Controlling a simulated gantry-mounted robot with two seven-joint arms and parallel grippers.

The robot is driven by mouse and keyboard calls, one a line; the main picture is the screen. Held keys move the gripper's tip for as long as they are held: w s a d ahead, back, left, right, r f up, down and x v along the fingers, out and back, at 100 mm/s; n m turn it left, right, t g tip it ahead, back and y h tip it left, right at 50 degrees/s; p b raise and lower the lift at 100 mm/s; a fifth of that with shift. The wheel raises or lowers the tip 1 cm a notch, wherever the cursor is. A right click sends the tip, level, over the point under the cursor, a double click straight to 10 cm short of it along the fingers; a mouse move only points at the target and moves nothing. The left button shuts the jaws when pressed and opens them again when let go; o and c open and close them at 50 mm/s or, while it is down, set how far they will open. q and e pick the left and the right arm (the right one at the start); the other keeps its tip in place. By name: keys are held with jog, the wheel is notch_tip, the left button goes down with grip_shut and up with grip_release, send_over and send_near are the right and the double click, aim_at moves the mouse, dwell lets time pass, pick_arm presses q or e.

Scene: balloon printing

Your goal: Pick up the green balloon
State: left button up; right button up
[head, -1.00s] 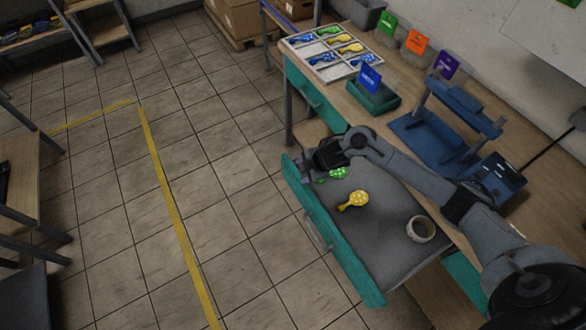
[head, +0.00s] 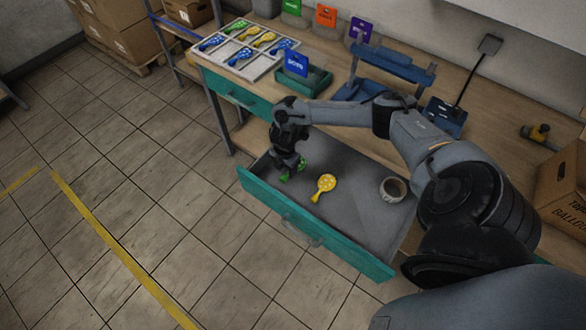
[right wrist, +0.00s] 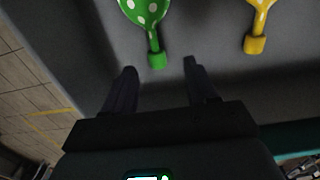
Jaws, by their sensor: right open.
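The green balloon with white dots (right wrist: 146,14) lies in the open grey drawer (head: 345,205). In the head view the green balloon (head: 284,178) is mostly hidden by my right gripper (head: 290,170). In the right wrist view its narrow green neck end points at my right gripper (right wrist: 160,76). The two fingers are spread and empty, and the neck end lies just beyond the gap between their tips. My left gripper is not in view.
A yellow dotted balloon (head: 324,187) lies right of the green one, also in the right wrist view (right wrist: 258,22). A cup (head: 393,189) stands farther right in the drawer. A divided tray (head: 228,68) with several balloons and a teal box (head: 315,82) are on the table.

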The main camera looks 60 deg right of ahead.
aim_at(284, 177)
jog(key=f, duration=0.1)
jog(key=f+b, duration=0.1)
jog(key=f, duration=0.2)
jog(key=shift+w+a+f, duration=0.2)
jog(key=shift+w, duration=0.1)
jog(key=shift+f, duration=0.5)
jog(key=c, duration=0.9)
